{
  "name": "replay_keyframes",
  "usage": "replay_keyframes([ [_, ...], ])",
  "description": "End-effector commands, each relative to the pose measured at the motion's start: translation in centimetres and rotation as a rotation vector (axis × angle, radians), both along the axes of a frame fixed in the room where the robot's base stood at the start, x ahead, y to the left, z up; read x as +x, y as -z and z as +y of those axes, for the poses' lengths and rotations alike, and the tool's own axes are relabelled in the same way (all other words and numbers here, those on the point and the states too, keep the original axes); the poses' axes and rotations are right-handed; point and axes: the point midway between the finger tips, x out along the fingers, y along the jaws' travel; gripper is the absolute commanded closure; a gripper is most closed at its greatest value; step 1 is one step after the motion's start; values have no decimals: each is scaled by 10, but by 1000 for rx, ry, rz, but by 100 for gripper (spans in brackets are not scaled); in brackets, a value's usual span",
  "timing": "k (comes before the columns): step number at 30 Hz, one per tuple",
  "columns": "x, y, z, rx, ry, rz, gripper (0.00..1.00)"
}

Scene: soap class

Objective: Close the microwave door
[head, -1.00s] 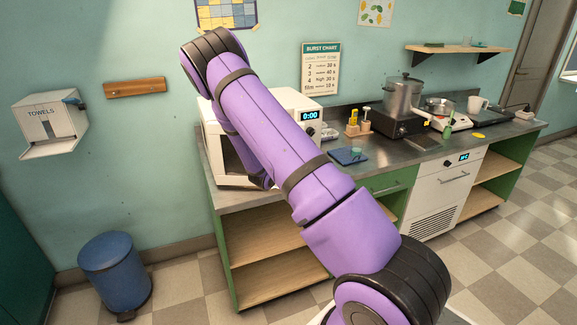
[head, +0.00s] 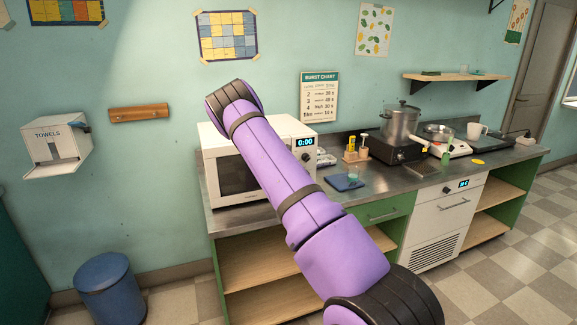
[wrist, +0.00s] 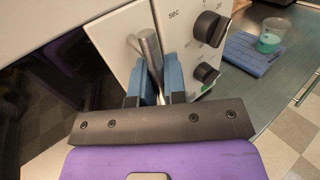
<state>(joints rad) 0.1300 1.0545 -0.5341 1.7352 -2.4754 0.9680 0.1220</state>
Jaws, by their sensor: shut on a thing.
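The white microwave (head: 222,138) stands at the left end of the counter. Its door (head: 214,184), with a dark window, lies against or very near the front of the body. In the wrist view the door (wrist: 116,38) is beside the control panel (wrist: 190,22) with its black knobs; a narrow line parts them, and I cannot tell whether the door is fully latched. My gripper (wrist: 155,88) has its blue fingers on either side of the metal door handle (wrist: 151,48) and is shut on it. In the head view my arm hides the gripper and handle.
A blue mat (head: 342,184) with a small green cup (head: 353,177) lies on the counter right of the microwave. A pot (head: 400,120) stands farther right. A blue bin (head: 108,290) is on the floor at left.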

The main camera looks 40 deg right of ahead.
Motion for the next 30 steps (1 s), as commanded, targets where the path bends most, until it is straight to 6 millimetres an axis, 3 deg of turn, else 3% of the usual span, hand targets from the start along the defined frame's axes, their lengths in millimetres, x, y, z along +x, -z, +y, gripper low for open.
replay_keyframes([
  [8, 4, -3, 0, -3, -6, -4, 100],
  [9, 4, -3, 0, -3, -6, -4, 78],
  [11, 4, -3, 0, -3, -6, -4, 65],
  [23, 3, -1, 3, -2, -6, -3, 64],
  [30, -14, -2, 28, -1, -4, -3, 64],
])
